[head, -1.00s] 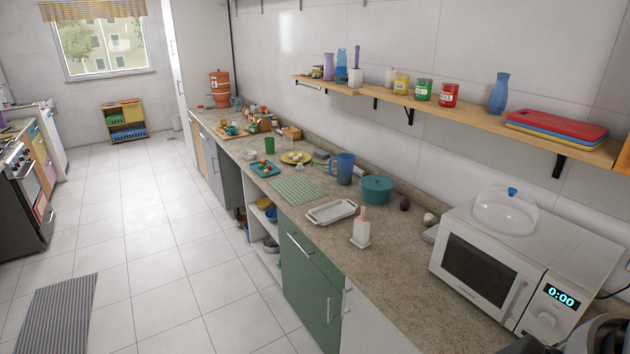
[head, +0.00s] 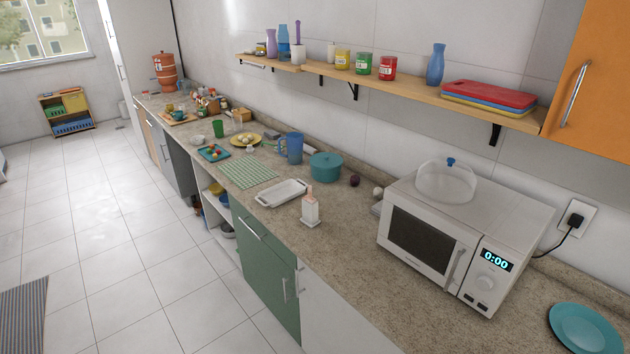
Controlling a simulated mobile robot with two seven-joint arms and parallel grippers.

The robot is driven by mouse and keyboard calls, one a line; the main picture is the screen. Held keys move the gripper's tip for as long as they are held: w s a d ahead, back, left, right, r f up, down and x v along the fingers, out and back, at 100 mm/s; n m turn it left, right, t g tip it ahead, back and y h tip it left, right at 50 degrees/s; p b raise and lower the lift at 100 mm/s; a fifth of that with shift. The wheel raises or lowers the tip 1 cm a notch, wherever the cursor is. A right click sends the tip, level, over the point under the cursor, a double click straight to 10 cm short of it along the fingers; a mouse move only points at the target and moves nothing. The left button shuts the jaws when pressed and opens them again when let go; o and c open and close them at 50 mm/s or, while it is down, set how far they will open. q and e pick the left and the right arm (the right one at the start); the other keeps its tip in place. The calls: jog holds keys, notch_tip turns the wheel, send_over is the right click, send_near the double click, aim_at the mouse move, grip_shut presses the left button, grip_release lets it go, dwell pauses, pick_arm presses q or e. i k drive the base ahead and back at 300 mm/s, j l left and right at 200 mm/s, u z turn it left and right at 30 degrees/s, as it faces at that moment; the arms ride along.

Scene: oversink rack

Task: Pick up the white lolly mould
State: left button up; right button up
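A small upright white object with a pinkish top, which looks like the white lolly mould (head: 311,211), stands on the granite counter (head: 345,251) near its front edge. It is in the middle of the head view, in front of the white rectangular dish and left of the microwave. Its fine shape is too small to tell. Neither of my grippers is in view.
A white dish (head: 282,193) and a teal pot (head: 325,167) stand behind the mould. A white microwave (head: 452,238) with a clear dome (head: 446,182) is to its right. A teal plate (head: 585,328) lies at the far right. The counter in front of the microwave is clear.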

aim_at(310, 211)
jog(key=i+j+z, duration=0.15)
jog(key=i+j, duration=0.15)
jog(key=i, duration=0.4)
jog(key=i+j+z, duration=0.15)
jog(key=i+j, duration=0.2)
jog(key=i, duration=0.35)
jog(key=i+j+z, duration=0.1)
jog(key=i+j, duration=0.35)
jog(key=i, duration=0.2)
jog(key=i+j+z, duration=0.15)
jog(key=i+j, duration=0.35)
jog(key=i, duration=0.15)
